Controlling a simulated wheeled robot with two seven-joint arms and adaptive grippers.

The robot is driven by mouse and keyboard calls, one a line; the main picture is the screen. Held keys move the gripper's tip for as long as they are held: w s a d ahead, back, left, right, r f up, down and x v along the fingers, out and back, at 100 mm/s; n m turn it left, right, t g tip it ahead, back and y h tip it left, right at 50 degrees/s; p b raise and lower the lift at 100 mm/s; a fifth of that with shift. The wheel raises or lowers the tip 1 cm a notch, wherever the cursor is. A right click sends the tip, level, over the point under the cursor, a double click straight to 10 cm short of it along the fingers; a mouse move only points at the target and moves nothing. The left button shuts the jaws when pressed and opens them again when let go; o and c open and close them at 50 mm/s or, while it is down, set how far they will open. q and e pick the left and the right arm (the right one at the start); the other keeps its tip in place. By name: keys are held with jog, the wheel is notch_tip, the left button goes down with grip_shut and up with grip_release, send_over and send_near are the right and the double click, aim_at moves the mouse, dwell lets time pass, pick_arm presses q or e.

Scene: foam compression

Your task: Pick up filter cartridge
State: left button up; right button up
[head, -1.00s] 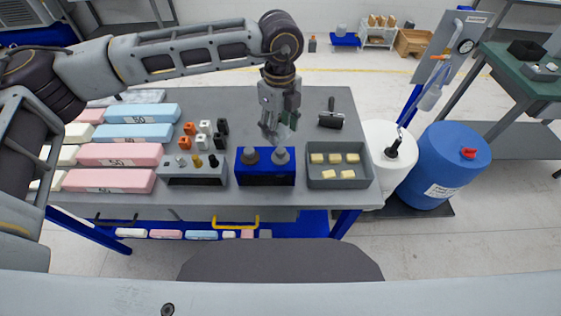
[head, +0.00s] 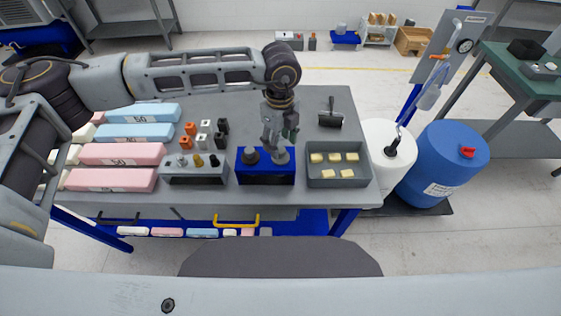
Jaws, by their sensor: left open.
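A blue holder (head: 265,179) stands near the front edge of the grey table. Two dark grey, knob-topped pieces sit upright in its top, a left one (head: 250,156) and a right one (head: 281,157); these look like the filter cartridges. My left gripper (head: 279,143) points down just above the right piece, its fingers apart and holding nothing. Whether the fingertips touch the piece I cannot tell. My right gripper is not in view.
A grey tray (head: 337,180) with several yellow foam blocks is right of the holder. A grey rack (head: 194,176) with small fittings is left of it, with loose orange, white and black blocks behind. Pink and blue foam bars (head: 122,154) lie further left. A black-handled roller (head: 330,119) lies at the back right.

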aim_at(281, 149)
pick_arm(q)
notch_tip(281, 149, down, 2)
jog(key=shift+f+p, duration=0.1)
jog(key=shift+p, duration=0.45)
jog(key=shift+f, duration=1.1)
jog(key=shift+c, duration=0.3)
grip_shut()
